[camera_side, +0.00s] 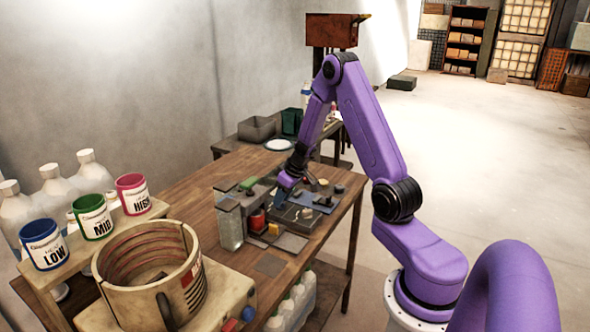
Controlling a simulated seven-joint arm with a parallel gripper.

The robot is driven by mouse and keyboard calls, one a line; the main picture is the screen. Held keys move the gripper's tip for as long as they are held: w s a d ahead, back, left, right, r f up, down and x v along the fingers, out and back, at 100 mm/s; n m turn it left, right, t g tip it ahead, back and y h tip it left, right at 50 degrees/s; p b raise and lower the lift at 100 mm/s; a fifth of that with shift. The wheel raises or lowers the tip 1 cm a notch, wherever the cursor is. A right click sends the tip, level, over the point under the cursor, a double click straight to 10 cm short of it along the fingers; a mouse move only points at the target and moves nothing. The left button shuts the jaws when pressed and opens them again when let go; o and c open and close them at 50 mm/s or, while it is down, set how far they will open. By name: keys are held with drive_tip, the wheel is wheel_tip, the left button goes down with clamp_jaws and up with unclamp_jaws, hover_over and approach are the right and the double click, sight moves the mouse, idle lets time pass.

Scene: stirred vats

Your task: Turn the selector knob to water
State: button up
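A low control panel (318,206) with several small knobs and blocks lies on the wooden table, under and beside my gripper (281,199). A pale round knob (306,213) shows just right of the gripper. Another pale knob (323,182) and a dark knob (339,188) sit farther right on the panel. I cannot tell which is the selector knob, and no water label is readable. My gripper points down at the left part of the panel. Its fingers are small and partly hidden, so whether they are open or touching anything is unclear.
A large vat (150,295) and cups marked LOW (44,244), MID (92,216) and HIGH (133,194) stand front left.

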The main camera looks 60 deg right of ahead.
drive_tip(key=v, duration=1.6)
drive_tip(key=shift+r, duration=0.1)
